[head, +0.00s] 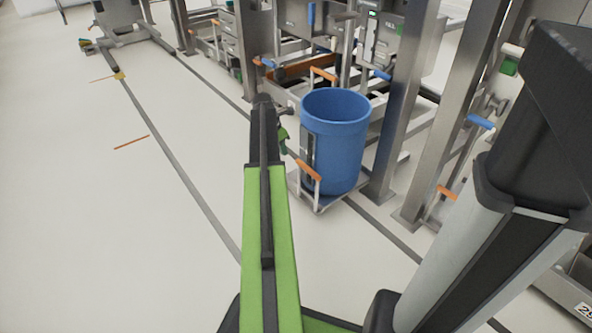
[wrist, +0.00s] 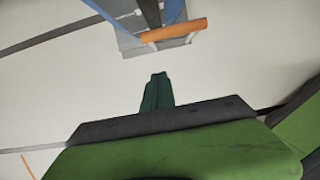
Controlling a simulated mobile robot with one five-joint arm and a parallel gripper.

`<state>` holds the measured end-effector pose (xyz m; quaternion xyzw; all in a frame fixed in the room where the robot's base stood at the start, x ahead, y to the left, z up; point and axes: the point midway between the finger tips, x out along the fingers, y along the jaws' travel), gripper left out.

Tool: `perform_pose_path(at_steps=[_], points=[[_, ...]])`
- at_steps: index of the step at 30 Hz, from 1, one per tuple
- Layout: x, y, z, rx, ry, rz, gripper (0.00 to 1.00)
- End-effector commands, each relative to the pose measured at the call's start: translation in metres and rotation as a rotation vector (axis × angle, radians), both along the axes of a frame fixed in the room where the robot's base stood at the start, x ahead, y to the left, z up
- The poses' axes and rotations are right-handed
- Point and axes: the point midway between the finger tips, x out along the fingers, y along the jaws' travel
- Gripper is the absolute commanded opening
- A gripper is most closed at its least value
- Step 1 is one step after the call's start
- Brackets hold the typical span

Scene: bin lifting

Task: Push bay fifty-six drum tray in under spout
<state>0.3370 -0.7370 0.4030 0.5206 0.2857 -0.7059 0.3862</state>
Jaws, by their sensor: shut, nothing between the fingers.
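A blue drum (head: 335,145) stands upright on a low grey tray (head: 318,204) in front of a steel bay. The tray has an orange handle bar (head: 308,170) on its near side and another orange bar behind the drum. The spout over the bay cannot be made out. My gripper (head: 283,138) is at the end of my green arm, left of the drum and partly hidden by the arm. In the wrist view my gripper (wrist: 158,78) is shut and empty. The orange handle bar (wrist: 174,30) and tray edge (wrist: 155,48) lie ahead of it, apart from the fingertips.
Steel posts (head: 402,110) stand right of and behind the drum. An orange bar (head: 305,65) and bay frames line the back. Dark floor lines (head: 175,150) run beside the bays. The white floor at left is clear.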

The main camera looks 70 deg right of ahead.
Motion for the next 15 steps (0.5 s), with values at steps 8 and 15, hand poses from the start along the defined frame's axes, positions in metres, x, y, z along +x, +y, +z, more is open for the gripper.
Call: perform_pose_path(at_steps=[8, 15], points=[[-0.002, -0.004, -0.021, 0.0, 0.0, -0.002, 0.0], [-0.009, -0.016, -0.07, -0.001, -0.002, -0.003, 0.0]])
